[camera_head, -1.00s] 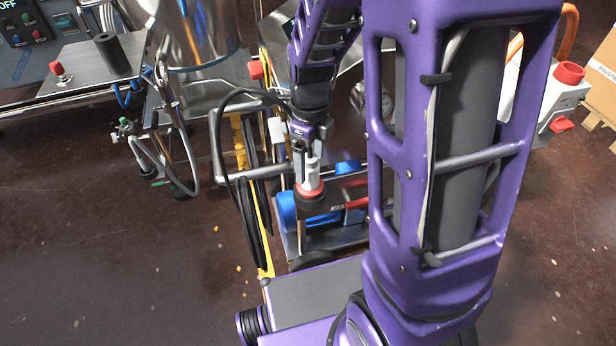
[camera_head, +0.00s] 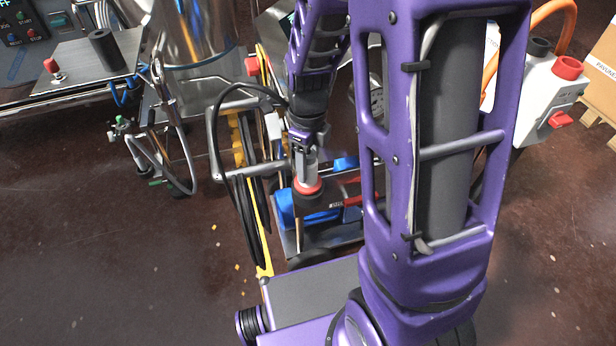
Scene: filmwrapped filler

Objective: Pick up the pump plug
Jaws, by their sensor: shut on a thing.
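The pump plug (camera_head: 308,186) is an upright plug with a grey upper part, a red ring and a dark lower body. It shows near the middle of the head view, in front of the blue pump (camera_head: 293,208) on its cart. My gripper (camera_head: 305,152) points down from above and is shut on the grey upper part of the plug. The fingers are small in this view and partly hidden by the wrist. I cannot tell whether the plug's lower end touches anything below it.
A cart handle with hanging black cable (camera_head: 247,225) stands just left of the plug. A steel tank (camera_head: 195,40) and a control bench (camera_head: 85,68) are at upper left. A white socket box (camera_head: 538,90) is at right.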

